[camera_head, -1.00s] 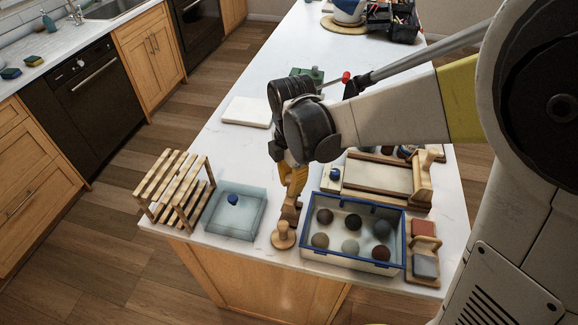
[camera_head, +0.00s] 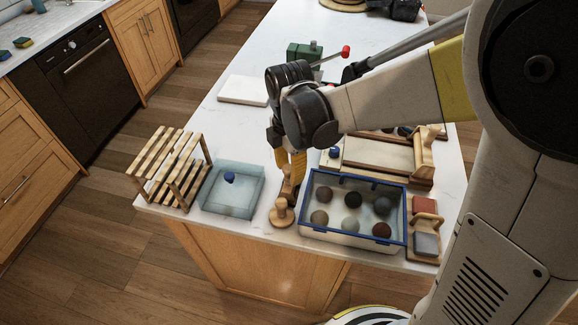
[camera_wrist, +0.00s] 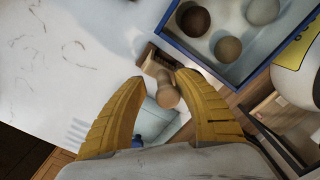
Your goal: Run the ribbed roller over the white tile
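The white tile (camera_head: 243,90) lies flat on the counter, left of my arm. My gripper (camera_head: 290,168) points down between the pale blue tray and the blue-rimmed box. In the wrist view its two yellow fingers (camera_wrist: 158,80) are apart. A wooden piece with a rounded end (camera_wrist: 165,92) shows between and below the fingertips; I cannot tell if they touch it. In the head view a wooden piece with a knob and round base (camera_head: 282,212) stands just in front of the fingers. It may be the roller or its stand; no ribs can be made out.
The pale blue tray (camera_head: 252,208) and a slatted wooden rack (camera_head: 150,165) stand left. The blue-rimmed box (camera_head: 318,232) holds several balls. A wooden board (camera_head: 375,158) lies behind it. A green device with a red-knobbed lever (camera_head: 303,52) stands behind my gripper. Counter around the tile is clear.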

